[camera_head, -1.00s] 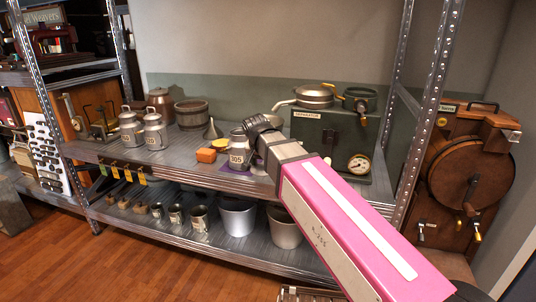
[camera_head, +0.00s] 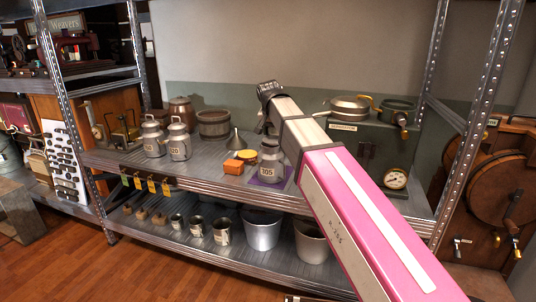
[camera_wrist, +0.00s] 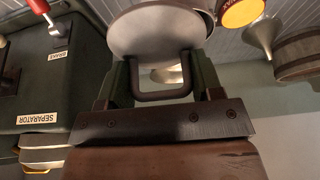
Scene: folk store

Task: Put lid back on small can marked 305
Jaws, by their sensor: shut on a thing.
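The small grey metal can marked 305 (camera_head: 268,168) stands upright on a purple mat (camera_head: 258,182) near the front of the shelf. My arm partly covers its right side. My gripper (camera_head: 267,92) is higher than the can in the head view, with its dark end over the shelf. In the wrist view my gripper (camera_wrist: 160,80) is shut on the dark loop handle of a round grey lid (camera_wrist: 155,28). The lid is clear of the shelf.
Two larger milk cans (camera_head: 179,145) are farther left. The green separator (camera_head: 365,150) stands to the right. A rack post (camera_head: 480,140) is at right.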

